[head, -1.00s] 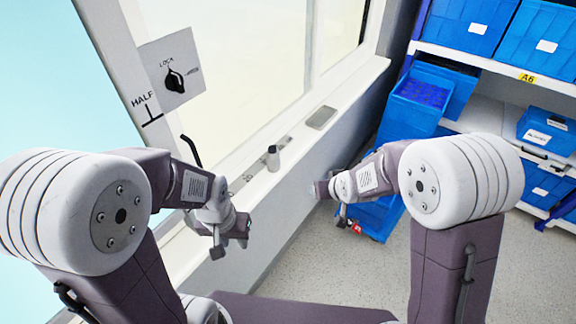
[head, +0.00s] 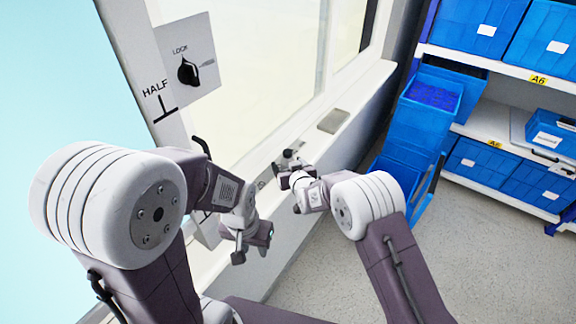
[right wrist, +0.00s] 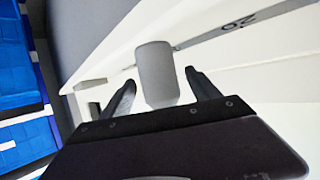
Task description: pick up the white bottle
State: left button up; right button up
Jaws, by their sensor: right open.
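The white bottle (right wrist: 156,72) stands between the two fingers of my right gripper (right wrist: 162,92) in the right wrist view, with a gap on each side. My right gripper (head: 284,170) is open at the window ledge. My left gripper (head: 251,254) hangs empty and lower, in front of the wall below the ledge, with its fingers apart.
The window ledge (head: 355,100) runs along the window, with a flat grey plate (head: 333,121) farther along it. A panel with a black rotary switch (head: 188,71) is at upper left. Blue bins (head: 428,95) and shelves stand at right. The floor between is clear.

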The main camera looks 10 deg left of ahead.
aim_at(285, 161)
jog(key=x, duration=0.3)
jog(key=shift+w+a+f, duration=0.15)
jog(key=shift+w, duration=0.05)
jog(key=shift+s, duration=0.1)
jog(key=shift+c, duration=1.2)
jog(key=c, duration=1.3)
